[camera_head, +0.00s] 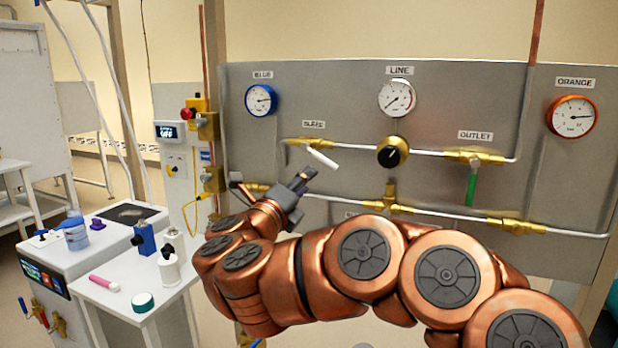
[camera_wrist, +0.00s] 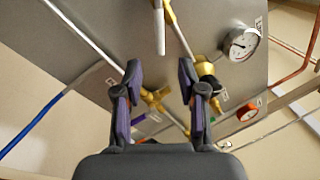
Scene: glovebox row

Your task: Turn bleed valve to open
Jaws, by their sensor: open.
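The bleed valve's white lever handle (camera_head: 322,158) slants down to the right from a brass fitting under a small label (camera_head: 314,124) that looks like BLEED. In the wrist view the white handle (camera_wrist: 159,30) is ahead at the top centre, in line with the gap between my fingers. My gripper (camera_head: 303,179) is just below and left of the handle in the head view. In the wrist view my gripper (camera_wrist: 160,76) is open with nothing between its fingers. The handle looks apart from the fingers; the exact distance is hard to tell.
The grey panel (camera_head: 340,90) carries a black-knobbed regulator (camera_head: 391,152), a LINE gauge (camera_head: 397,97), a green outlet handle (camera_head: 471,188) and white pipes near my gripper. A blue gauge (camera_head: 260,100) is upper left. A white side table (camera_head: 125,296) holds small items.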

